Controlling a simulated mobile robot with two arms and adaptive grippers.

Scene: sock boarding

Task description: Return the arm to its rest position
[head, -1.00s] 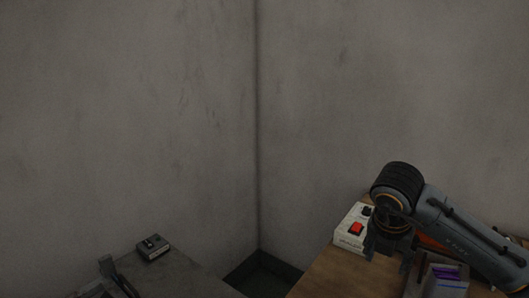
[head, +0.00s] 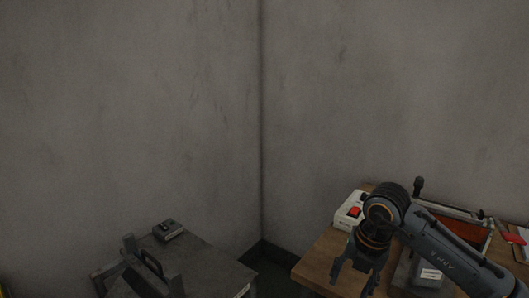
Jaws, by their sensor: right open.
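My right arm comes in from the lower right in the head view. Its gripper (head: 355,276) points down over the left part of the wooden table (head: 314,266). The two fingers are spread apart with nothing seen between them. The gripper is in front of the white box with a red switch (head: 349,212). My left gripper is not in view.
A grey table (head: 217,270) at the lower left holds a small dark device (head: 168,231) and a dark frame with a handle (head: 139,270). A red-orange object (head: 457,232) lies behind my right arm. A gap separates the tables at the wall corner.

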